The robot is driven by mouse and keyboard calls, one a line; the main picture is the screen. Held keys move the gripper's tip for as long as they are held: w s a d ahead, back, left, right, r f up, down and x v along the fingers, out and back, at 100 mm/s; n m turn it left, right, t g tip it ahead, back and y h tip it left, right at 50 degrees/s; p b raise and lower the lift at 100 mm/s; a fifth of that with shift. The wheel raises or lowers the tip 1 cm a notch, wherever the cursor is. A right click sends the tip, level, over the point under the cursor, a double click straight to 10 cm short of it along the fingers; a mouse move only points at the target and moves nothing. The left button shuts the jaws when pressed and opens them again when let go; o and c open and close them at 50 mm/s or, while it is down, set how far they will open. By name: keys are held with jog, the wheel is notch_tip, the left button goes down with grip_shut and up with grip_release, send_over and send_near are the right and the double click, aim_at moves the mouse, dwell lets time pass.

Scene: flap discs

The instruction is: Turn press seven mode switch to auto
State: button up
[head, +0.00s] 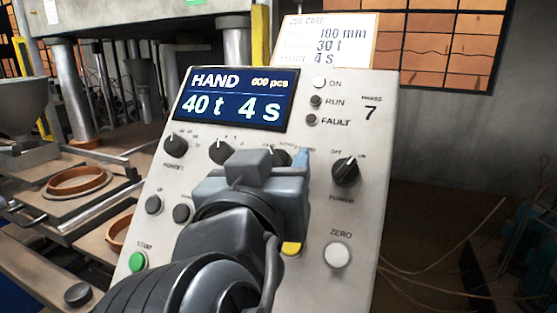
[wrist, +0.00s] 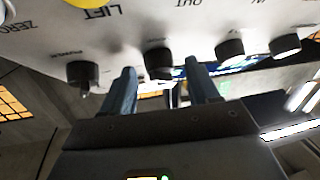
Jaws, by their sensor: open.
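The press panel (head: 375,140) is marked press 7, and its blue display (head: 236,97) reads HAND, 40 t, 4 s. The third black knob (head: 282,157), seemingly the mode switch, is mostly hidden behind my gripper in the head view; its labels are too small to read surely. The wrist view shows the panel upside down, with this knob (wrist: 158,62) between the tips of my two blue fingers. My gripper (wrist: 160,72) is open, one finger on each side of the knob. I cannot tell whether either finger touches it.
The power knob (head: 346,171) and white zero button (head: 338,255) lie right of my gripper. Two more knobs (head: 175,145) (head: 221,152) are to its left. The green start button (head: 137,262) is lower left. A job card (head: 325,40) above reads 100 mm, 30 t, 4 s.

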jog(key=shift+c, duration=0.4)
jog(key=c, duration=1)
jog(key=shift+o, duration=0.2)
